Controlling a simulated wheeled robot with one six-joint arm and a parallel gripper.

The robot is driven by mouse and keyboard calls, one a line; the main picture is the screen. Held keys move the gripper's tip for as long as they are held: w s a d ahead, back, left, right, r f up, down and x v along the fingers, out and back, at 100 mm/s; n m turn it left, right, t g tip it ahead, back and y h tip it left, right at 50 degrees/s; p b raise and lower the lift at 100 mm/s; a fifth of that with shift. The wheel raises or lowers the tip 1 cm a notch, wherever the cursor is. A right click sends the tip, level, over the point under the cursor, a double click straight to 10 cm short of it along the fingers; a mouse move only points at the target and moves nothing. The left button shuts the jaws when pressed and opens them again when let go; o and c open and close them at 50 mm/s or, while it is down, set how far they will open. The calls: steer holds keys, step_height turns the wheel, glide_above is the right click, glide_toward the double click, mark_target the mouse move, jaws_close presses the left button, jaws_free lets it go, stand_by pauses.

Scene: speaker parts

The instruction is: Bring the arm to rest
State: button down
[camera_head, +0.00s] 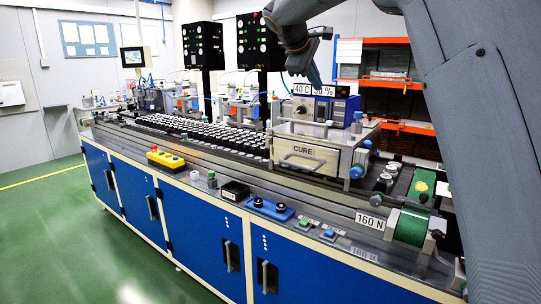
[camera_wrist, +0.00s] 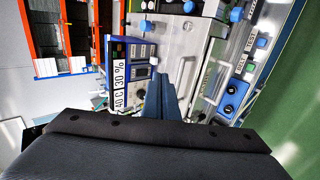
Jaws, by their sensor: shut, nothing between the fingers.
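My gripper (camera_head: 314,76) hangs in the air above the cure box, beside the blue controller unit with the "40 C" and "30 %" labels. In the wrist view my gripper (camera_wrist: 165,82) shows its blue-grey fingers close together, shut and empty. My arm reaches in from the upper right in the head view and covers part of the scene there. The cure box (camera_head: 303,150), a metal box with a handle and the label CURE, stands on the bench below. The controller unit (camera_head: 326,108) sits behind it.
A long bench with blue doors (camera_head: 190,215) carries a conveyor with many small round parts (camera_head: 215,134). A yellow button box (camera_head: 165,160) and a green roller (camera_head: 411,226) sit along the front. An orange shelf (camera_head: 388,78) stands behind. The green floor (camera_head: 60,225) at the left is clear.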

steer(key=s+d+f+m+g+y, duration=0.2)
steer(key=s+f, duration=0.7)
steer(key=f, duration=0.3)
steer(key=s+d+f+m+g+y, duration=0.1)
steer(key=s+d+f+m+g, duration=0.1)
steer(key=s+f, duration=0.8)
steer(key=s+f+m+g+y, duration=0.1)
steer(key=s+f+m, duration=0.2)
steer(key=s+f, duration=0.5)
steer(key=s+d+f+m+g+y, duration=0.1)
steer(key=s+f+m, duration=0.3)
steer(key=s+f, duration=0.5)
steer(key=s, duration=0.6)
steer(key=shift+s+g+y+b, duration=0.25)
steer(key=shift+g+y+b, duration=0.05)
steer(key=shift+f, duration=0.1)
